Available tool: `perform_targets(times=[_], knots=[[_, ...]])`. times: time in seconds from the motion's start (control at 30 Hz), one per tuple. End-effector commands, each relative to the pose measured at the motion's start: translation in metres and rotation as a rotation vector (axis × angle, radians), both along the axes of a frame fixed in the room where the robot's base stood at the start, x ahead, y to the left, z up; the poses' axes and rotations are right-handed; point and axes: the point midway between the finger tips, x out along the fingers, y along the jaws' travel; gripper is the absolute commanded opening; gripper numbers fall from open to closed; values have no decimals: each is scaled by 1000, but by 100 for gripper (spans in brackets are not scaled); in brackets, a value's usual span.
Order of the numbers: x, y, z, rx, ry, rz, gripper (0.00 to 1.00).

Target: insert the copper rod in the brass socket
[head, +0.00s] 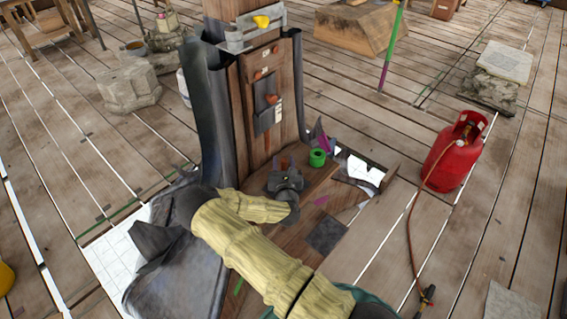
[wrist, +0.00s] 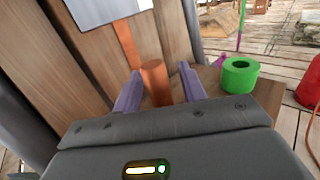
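The copper rod (wrist: 154,82) is a short orange-brown cylinder standing upright in the wrist view, near the wooden upright. In the head view only a small part of it (head: 284,163) shows beyond my gripper (head: 286,175). In the wrist view my gripper (wrist: 160,88) has its two purple-grey fingers apart, one on each side of the rod. A gap shows on the right of the rod; contact on the left is hard to judge. The rod's lower end is hidden by the gripper body. I cannot identify the brass socket for certain in either view.
A green ring (head: 317,157) stands right of the rod; it also shows in the wrist view (wrist: 239,75). The wooden upright (head: 262,90) rises behind, with a yellow piece (head: 262,22) near its top. A red gas bottle (head: 454,152) with a hose stands on the right.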

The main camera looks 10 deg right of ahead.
Motion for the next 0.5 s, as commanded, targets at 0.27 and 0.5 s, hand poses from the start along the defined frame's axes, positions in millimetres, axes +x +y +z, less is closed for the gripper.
perform_targets(times=[0.27, 0.5], knots=[[0, 0, 1, 0, 0, 0, 41], [-15, 3, 0, -1, 2, 1, 41]])
